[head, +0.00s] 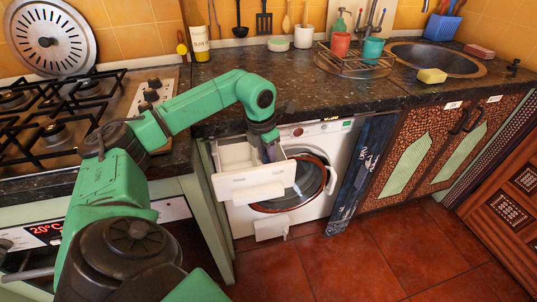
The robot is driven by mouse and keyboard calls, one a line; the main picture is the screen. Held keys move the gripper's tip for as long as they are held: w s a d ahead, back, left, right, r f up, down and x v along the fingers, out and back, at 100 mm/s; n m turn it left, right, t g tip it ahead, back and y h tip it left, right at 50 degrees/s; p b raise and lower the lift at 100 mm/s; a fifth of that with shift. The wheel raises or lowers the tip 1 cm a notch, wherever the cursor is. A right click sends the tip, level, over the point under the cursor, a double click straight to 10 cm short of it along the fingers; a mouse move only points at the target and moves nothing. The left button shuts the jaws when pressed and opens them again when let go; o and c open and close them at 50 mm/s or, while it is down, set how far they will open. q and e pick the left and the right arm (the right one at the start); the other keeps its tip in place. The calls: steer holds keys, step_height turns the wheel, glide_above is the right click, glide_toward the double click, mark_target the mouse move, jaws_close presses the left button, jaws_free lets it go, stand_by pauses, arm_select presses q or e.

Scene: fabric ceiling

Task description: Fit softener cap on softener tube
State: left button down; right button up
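The detergent drawer (250,181) of the white washing machine is pulled out below the counter. My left gripper (268,150) points down over the right part of the open drawer, close to its inside. A small bluish-purple patch shows at its fingertips, too small to name. The gripper's fingers are mostly hidden, so I cannot tell whether they are open or shut on something. The softener tube and softener cap cannot be made out clearly. My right gripper is not in view.
The washing machine (337,158) has a round door behind the drawer, and a small white flap (271,229) hangs low in front. The dark counter (330,95) lies above. A gas stove (60,122) is at left. The red tiled floor (355,265) is clear.

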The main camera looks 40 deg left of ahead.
arm_select(q)
steer(key=shift+f+b, duration=0.6)
steer(key=shift+f, duration=0.45)
steer(key=c, duration=0.6)
jaws_free()
steer(key=shift+o, duration=0.2)
steer(key=shift+d, duration=0.1)
steer(key=shift+f, duration=0.1)
